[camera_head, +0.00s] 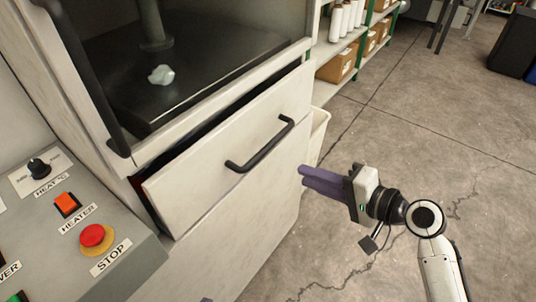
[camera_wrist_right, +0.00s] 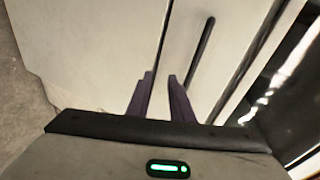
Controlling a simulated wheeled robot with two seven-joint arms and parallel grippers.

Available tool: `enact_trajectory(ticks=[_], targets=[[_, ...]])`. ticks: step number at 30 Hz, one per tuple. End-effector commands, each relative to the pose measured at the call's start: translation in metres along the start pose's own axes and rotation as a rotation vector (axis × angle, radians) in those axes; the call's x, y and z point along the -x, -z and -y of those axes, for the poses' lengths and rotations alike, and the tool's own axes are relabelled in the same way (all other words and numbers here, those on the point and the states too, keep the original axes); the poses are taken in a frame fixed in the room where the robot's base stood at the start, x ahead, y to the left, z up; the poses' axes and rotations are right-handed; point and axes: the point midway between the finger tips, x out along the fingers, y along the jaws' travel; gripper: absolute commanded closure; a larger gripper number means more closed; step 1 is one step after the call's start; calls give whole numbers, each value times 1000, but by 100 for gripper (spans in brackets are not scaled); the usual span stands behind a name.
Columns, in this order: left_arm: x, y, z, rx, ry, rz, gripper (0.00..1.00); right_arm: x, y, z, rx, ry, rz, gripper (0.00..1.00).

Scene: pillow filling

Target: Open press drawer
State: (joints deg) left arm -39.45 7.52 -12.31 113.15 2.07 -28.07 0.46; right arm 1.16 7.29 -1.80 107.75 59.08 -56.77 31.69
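The press drawer (camera_head: 228,150) has a pale front panel and stands slightly out, with a dark gap along its top edge. Its black bar handle (camera_head: 262,146) runs across the front and also shows in the wrist view (camera_wrist_right: 202,65). My right gripper (camera_head: 302,176) has purple fingers and is to the right of the handle, apart from it, pointing toward the cabinet. In the wrist view its fingers (camera_wrist_right: 161,75) are apart with nothing between them, and the handle is right of them. A small purplish patch at the head view's bottom edge may be my left gripper's tip.
The press chamber (camera_head: 200,85) above the drawer holds a small white lump (camera_head: 161,75). A control panel (camera_head: 130,270) with a red stop button (camera_head: 96,238) is at the left. A pale bin (camera_head: 318,130) stands behind the cabinet. Open floor lies to the right.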

Motion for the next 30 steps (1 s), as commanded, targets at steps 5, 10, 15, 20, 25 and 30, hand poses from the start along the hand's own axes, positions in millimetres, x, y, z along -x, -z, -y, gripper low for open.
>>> enact_trajectory(ticks=[5, 10, 15, 20, 25, 30], targets=[[-6, -3, 0, -1, -1, -1, 100, -2, 4, 52, -83, 122, 89, 80], [-5, -2, -1, 0, 0, -2, 100, -19, 2, 61, -95, 135, 102, 80], [-6, -1, 0, 0, 0, -5, 100, -51, -2, 65, -94, 134, 101, 80], [-7, -1, 0, 0, 0, -7, 100, -78, -4, 69, -91, 132, 101, 80], [-8, -1, 0, -1, 1, -9, 100, -96, -5, 70, -91, 131, 98, 80], [-8, 0, 0, -1, 1, -10, 100, -101, -6, 70, -89, 130, 97, 80]])
